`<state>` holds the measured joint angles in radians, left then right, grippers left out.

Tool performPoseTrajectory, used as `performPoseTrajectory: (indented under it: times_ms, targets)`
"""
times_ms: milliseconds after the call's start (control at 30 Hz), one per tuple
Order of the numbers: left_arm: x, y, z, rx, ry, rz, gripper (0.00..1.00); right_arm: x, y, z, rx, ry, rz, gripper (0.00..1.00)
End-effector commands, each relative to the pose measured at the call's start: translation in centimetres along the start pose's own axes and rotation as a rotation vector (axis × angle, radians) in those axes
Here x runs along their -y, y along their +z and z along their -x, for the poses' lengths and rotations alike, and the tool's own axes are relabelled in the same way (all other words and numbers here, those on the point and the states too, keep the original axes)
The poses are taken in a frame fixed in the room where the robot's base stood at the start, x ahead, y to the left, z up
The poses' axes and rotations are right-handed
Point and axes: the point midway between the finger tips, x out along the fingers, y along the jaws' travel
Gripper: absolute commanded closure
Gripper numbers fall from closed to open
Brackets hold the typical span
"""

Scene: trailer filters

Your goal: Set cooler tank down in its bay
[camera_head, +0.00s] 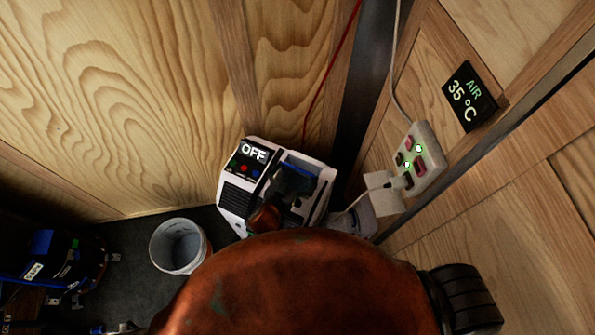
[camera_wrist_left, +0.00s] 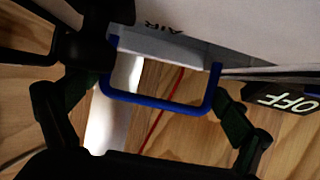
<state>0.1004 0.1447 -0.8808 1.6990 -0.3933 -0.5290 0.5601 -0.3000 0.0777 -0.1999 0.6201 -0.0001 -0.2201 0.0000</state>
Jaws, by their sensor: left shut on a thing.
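The white cooler (camera_head: 237,194) stands on the floor against the wood wall, with a display reading OFF (camera_head: 254,151). My left gripper (camera_head: 290,186) is over the right part of the cooler, where a dark blue piece (camera_head: 303,169) shows. In the left wrist view a blue U-shaped handle (camera_wrist_left: 160,101) crosses between the dark fingers, and the gripper is shut on it. The handle joins a pale grey tank (camera_wrist_left: 165,47) with AIR lettering. The OFF display also shows in the left wrist view (camera_wrist_left: 288,100). The tank's underside and the bay are hidden, so I cannot tell whether it is seated. My right gripper is not in view.
A white bucket (camera_head: 179,246) stands left of the cooler. A power strip (camera_head: 418,160) with plugs and cables hangs at right, below an AIR 35 °C sign (camera_head: 468,96). Dark equipment (camera_head: 60,262) is at lower left. A large orange-brown shape covers the lower middle.

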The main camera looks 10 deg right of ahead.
Motion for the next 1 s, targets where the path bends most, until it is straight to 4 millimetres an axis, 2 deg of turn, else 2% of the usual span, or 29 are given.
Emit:
performPoseTrajectory:
  times_ms: [967, 1000]
  targets:
    - [0.0, 2.1, -0.9, 0.0, 0.0, 0.0, 0.63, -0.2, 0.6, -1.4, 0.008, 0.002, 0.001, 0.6]
    - [0.0, 2.1, -0.9, 0.0, 0.0, 0.0, 0.04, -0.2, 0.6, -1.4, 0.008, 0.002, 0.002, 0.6]
